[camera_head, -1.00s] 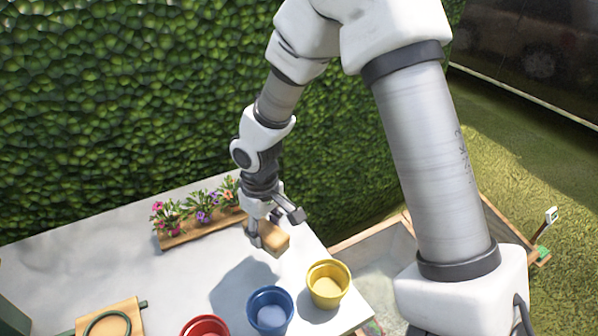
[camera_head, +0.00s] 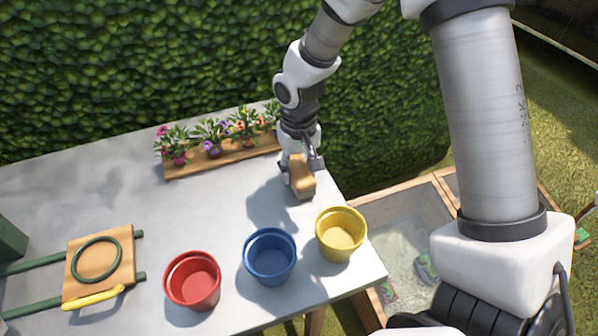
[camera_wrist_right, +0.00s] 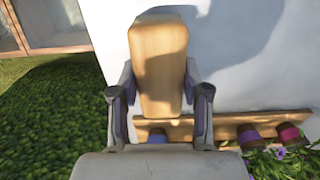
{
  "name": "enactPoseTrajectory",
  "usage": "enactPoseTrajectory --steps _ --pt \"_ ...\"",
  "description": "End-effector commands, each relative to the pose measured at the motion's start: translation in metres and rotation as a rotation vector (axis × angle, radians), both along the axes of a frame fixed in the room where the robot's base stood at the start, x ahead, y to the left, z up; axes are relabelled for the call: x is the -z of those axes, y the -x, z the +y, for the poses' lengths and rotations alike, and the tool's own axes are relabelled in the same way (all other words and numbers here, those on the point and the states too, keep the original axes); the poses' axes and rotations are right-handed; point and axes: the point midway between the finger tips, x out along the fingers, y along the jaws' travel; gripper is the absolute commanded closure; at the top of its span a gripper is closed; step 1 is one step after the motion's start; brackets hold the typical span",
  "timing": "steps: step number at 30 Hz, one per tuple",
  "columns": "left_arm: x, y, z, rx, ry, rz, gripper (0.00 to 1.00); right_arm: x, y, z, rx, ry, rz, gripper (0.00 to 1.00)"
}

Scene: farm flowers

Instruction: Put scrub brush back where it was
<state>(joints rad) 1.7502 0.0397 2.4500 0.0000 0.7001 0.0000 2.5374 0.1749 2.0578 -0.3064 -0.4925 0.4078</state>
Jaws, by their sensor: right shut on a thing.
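The scrub brush (camera_head: 302,184) shows as a tan wooden block; its bristles are hidden. My right gripper (camera_head: 301,172) is shut on it, over the table's far right part, in front of the right end of the flower stand. In the right wrist view the brush (camera_wrist_right: 158,62) stands out lengthwise between the two fingers of my right gripper (camera_wrist_right: 160,108). I cannot tell whether the brush touches the table. My left gripper is not in view.
The white table (camera_head: 110,185) bears a wooden flower stand (camera_head: 225,157), a red pot (camera_head: 192,281), a blue pot (camera_head: 269,257), a yellow pot (camera_head: 340,235) and a wooden board with a green ring (camera_head: 97,262). A hedge rises behind. The table's middle is clear.

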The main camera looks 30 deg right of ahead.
Motion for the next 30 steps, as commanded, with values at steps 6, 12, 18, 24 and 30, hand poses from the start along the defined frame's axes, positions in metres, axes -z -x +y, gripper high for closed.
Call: enactPoseTrajectory --steps 6,12,18,24,30 --pt "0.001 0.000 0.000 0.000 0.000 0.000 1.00 0.008 0.000 0.000 0.000 0.000 -0.001 0.86" --pt "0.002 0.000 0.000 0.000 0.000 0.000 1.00 0.010 0.000 0.000 0.000 0.000 -0.001 0.43" --pt "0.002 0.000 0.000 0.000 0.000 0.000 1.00 0.010 0.000 0.000 0.000 0.000 -0.001 0.28" --pt "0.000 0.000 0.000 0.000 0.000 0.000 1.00 0.006 0.000 0.000 0.000 0.000 -0.001 0.28" --pt "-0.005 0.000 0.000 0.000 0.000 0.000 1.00 -0.029 -0.001 0.000 0.000 0.000 -0.006 0.28"
